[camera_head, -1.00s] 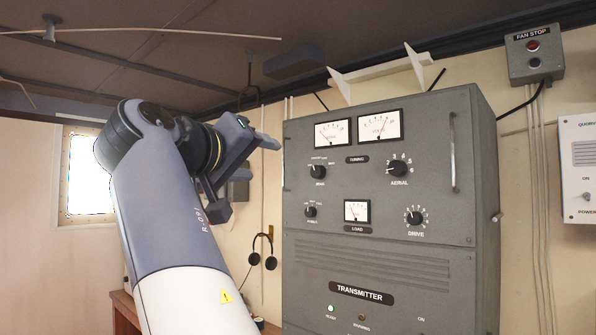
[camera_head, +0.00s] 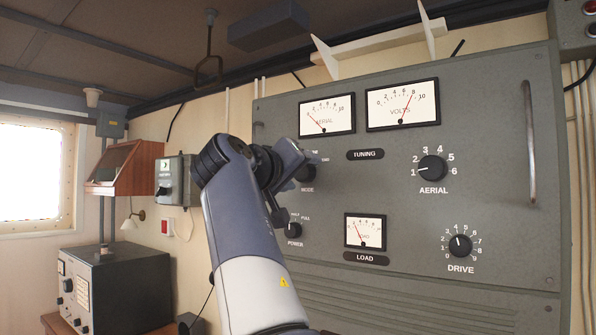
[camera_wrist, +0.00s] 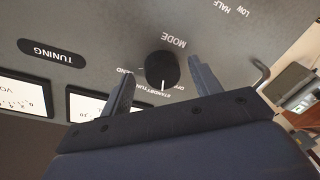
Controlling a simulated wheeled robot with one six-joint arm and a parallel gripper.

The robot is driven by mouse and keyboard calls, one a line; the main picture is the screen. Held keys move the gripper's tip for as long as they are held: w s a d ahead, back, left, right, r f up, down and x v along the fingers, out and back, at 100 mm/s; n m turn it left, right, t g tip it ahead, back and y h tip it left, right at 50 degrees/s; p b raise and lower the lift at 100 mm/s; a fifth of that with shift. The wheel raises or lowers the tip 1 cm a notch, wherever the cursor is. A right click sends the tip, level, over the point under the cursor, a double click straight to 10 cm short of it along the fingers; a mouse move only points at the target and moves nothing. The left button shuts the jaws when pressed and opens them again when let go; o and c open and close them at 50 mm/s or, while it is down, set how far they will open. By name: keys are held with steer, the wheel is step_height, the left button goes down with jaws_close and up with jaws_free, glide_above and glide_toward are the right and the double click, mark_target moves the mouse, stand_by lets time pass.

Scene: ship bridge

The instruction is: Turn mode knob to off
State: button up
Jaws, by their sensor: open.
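The mode knob (camera_wrist: 162,70) is a round black knob with a white pointer line, on the grey transmitter panel. In the wrist view its MODE label appears upside down, with STANDBY, TUNE and partly hidden SEND and OFF marks. In the head view the mode knob (camera_head: 306,174) is partly covered by my gripper (camera_head: 300,160). In the wrist view the two fingers of my gripper (camera_wrist: 162,80) are spread, one on each side of the knob, with gaps. I cannot tell how far the fingertips are from the panel. The pointer is toward the OFF/STANDBY side.
The power knob (camera_head: 293,230) sits just below my gripper. The aerial knob (camera_head: 432,169) and drive knob (camera_head: 460,245) are to the right. Meters (camera_head: 327,115) lie above. A vertical handle (camera_head: 529,143) stands at the panel's right side. A grey wall box (camera_head: 176,180) is to the left.

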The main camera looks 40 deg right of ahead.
steer(key=shift+w, duration=0.15)
steer(key=c, duration=1)
steer(key=shift+n+p, duration=0.3)
steer(key=shift+p, duration=0.05)
steer(key=n+p, duration=0.2)
steer(key=shift+r+p, duration=0.2)
steer(key=shift+p, duration=0.15)
steer(key=shift+f+n+y+p, duration=0.1)
steer(key=shift+n+y+p, duration=0.25)
steer(key=shift+n, duration=0.85)
steer(key=shift+n+g, duration=0.3)
steer(key=shift+n, duration=1.2)
